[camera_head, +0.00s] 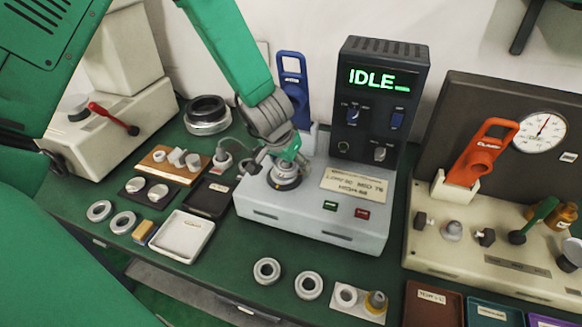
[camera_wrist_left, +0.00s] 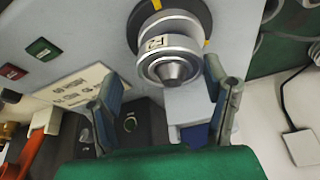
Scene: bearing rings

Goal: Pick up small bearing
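Several metal bearing rings lie on the green bench. Two are at the front middle, a left one (camera_head: 267,270) and a right one (camera_head: 308,285); two more are at the left (camera_head: 99,210) (camera_head: 123,222). I cannot tell which ring is the small bearing. My left gripper (camera_head: 284,160) is over the round fixture (camera_head: 285,178) on the grey machine. In the left wrist view its two fingers (camera_wrist_left: 165,108) stand apart. A silver stepped ring part with a label (camera_wrist_left: 168,52) sits on the fixture beyond the fingertips, apparently not gripped. My right gripper is not in view.
The grey machine (camera_head: 310,220) has an IDLE display (camera_head: 378,79). A white tray (camera_head: 181,236) and a black tray (camera_head: 207,196) stand to its left. A blue handle (camera_head: 293,85) stands behind my gripper.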

